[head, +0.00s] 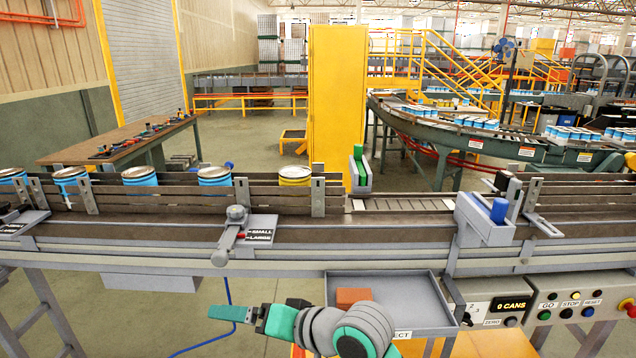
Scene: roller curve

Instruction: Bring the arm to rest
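My gripper (227,313) shows at the lower middle, in front of the conveyor and below its front rail. It points left, with teal fingers seen from the side. I see no gap between the fingers and nothing held, but I cannot tell whether they are open or shut. My grey and teal arm (335,328) is bent behind it, in front of the reject tray (418,308). An orange-brown block (353,298) lies in that tray, partly hidden by my arm.
The conveyor (150,232) crosses the whole view, with blue cans (214,177) and a yellow can (295,176) behind its rails. A lever (230,236) juts from its front. A counter box (492,306) and button panel (572,303) stand right. Floor shows at lower left.

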